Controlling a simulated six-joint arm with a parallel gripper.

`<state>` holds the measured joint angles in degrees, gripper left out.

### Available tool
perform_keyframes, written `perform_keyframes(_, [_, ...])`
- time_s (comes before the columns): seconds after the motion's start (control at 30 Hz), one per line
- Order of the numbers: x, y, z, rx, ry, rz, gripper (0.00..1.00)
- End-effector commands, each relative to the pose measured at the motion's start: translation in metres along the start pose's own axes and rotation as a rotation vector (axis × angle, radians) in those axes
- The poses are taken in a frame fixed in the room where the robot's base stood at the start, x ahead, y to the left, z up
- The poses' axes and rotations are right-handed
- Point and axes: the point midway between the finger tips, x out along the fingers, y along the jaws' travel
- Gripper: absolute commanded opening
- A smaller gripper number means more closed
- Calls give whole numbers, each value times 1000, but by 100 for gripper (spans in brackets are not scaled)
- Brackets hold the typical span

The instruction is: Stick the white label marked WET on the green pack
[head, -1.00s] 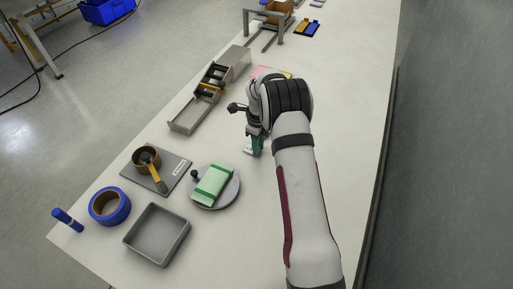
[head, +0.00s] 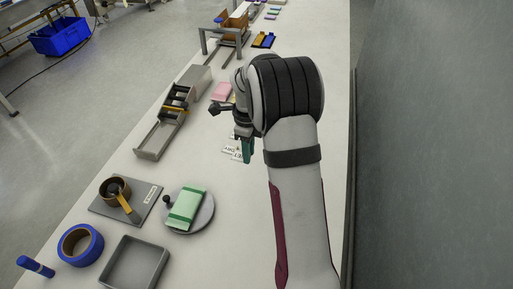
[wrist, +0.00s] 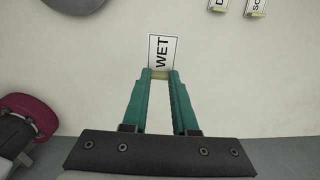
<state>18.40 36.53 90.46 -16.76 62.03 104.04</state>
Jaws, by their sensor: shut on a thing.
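The green pack (head: 187,208) lies on a round grey plate (head: 207,222) with a small dark knob at its side. My gripper (head: 247,157) is up and to the right of the pack, apart from it. In the wrist view its teal fingers (wrist: 160,75) are shut on the lower end, a yellowish tab, of the white label marked WET (wrist: 162,50). The label sticks out beyond the fingertips. The edge of the round plate (wrist: 75,3) shows at the top left of the wrist view; the pack is outside it.
Other white labels (head: 229,149) lie by my gripper, two also at the wrist view's top right (wrist: 256,7). A grey tray (head: 135,262), blue tape roll (head: 80,246), tape board (head: 149,192) and grey wrapper trough (head: 160,139) stand leftward. Table between gripper and plate looks clear.

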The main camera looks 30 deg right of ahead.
Motion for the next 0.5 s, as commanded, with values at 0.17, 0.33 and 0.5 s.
perform_keyframes(0.17, [2,66,60,-44,1,0,0])
perform_keyframes(0.33, [3,130,96,-68,0,0,0])
perform_keyframes(0.5, [6,156,107,-75,1,0,0])
